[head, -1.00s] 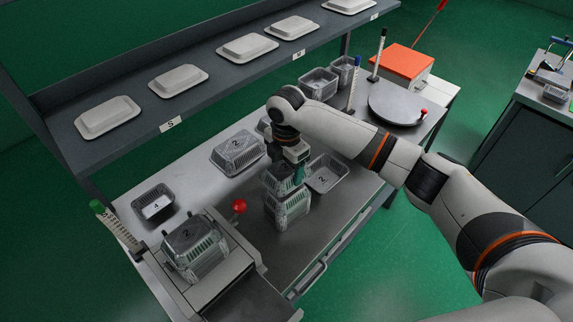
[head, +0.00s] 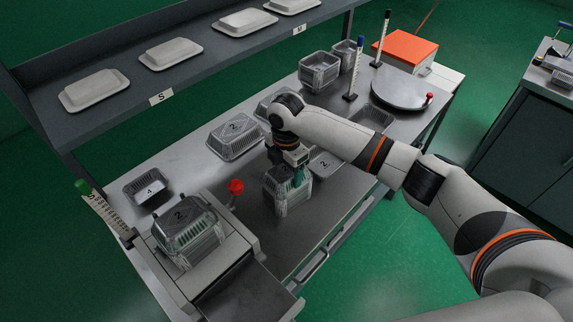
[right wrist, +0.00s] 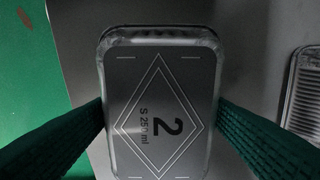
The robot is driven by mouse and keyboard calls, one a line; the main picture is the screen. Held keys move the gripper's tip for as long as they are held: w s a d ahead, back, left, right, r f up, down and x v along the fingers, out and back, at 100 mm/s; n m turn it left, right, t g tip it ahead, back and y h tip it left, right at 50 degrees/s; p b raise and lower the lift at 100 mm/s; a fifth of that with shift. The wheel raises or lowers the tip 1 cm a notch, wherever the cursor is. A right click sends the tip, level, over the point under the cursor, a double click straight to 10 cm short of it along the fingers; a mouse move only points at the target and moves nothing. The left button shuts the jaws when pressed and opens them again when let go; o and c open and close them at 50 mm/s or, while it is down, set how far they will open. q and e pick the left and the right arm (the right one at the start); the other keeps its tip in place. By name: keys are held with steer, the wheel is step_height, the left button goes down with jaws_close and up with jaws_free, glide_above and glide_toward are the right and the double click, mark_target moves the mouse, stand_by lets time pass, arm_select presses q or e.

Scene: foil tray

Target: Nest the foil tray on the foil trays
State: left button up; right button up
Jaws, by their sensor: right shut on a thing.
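My right gripper (head: 297,172) has its green fingers on two sides of an upside-down foil tray (right wrist: 160,70), marked "2 S 250 ml" on its base in the right wrist view. In the head view the held tray sits down at the stack of foil trays (head: 282,203) on the bench. Held tray and stack look like one block there, and the gripper hides much of its top. I cannot tell whether the held tray is fully seated. My left gripper is not in view.
Other foil trays lie on the bench (head: 335,212): one marked "2" (head: 236,138) behind, one marked "4" (head: 146,187) at left. Foil trays marked "2" (head: 187,233) sit on a machine with a red knob (head: 236,187). A round plate (head: 401,95) stands far right.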

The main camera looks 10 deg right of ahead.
mark_target(286, 169)
steer(key=shift+f, duration=0.1)
steer(key=o, duration=1)
step_height(286, 169, up, 12)
steer(key=shift+b, duration=0.9)
